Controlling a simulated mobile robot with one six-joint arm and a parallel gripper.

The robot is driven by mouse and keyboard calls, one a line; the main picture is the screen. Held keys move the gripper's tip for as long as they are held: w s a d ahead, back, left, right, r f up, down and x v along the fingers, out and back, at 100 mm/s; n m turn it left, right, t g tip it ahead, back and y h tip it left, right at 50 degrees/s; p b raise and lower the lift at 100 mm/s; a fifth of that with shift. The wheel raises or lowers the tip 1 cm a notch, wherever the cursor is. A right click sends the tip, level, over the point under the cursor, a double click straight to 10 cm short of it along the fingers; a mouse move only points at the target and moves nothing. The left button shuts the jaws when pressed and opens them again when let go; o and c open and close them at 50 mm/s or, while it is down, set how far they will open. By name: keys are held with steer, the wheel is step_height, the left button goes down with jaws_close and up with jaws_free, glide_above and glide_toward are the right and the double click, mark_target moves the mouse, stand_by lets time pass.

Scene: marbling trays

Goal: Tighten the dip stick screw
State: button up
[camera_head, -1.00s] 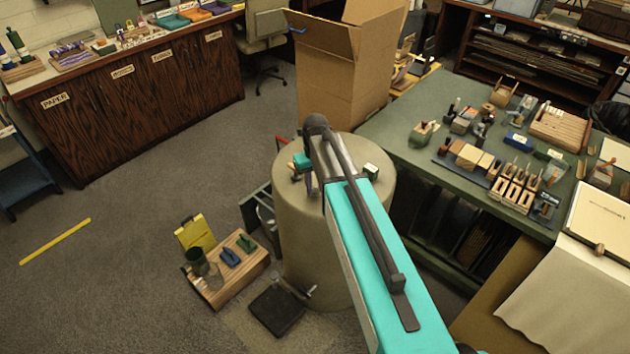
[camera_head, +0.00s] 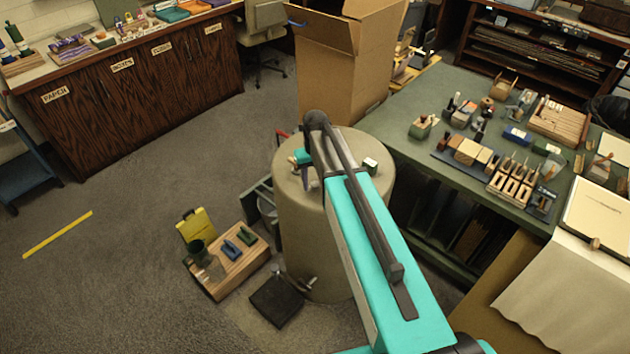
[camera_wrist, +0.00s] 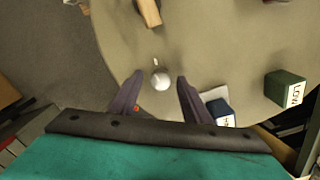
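In the wrist view, a small pale round knob (camera_wrist: 160,81) with a short pin behind it stands on the beige top of the drum (camera_wrist: 230,60). It may be the dip stick screw; no label shows. My gripper (camera_wrist: 159,76) is open, with one dark finger on each side of the knob. Gaps show on both sides, and the height between fingertips and knob is hard to judge. In the head view the drum (camera_head: 335,245) stands on the floor, and my arm hides most of the gripper and the knob.
On the drum top are a green box marked LOW (camera_wrist: 286,89), a blue box (camera_wrist: 221,112) beside the right finger and a wooden piece (camera_wrist: 149,12). A cardboard box (camera_head: 345,75) and a cluttered green table (camera_head: 405,112) stand close to the drum. Open floor lies left.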

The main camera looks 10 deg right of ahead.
mark_target(315, 184)
steer(key=shift+r, duration=0.2)
step_height(315, 184, up, 13)
steer(key=b, duration=0.4)
steer(key=shift+r+b, duration=0.2)
steer(key=shift+b, duration=0.2)
stand_by(0.5)
stand_by(0.3)
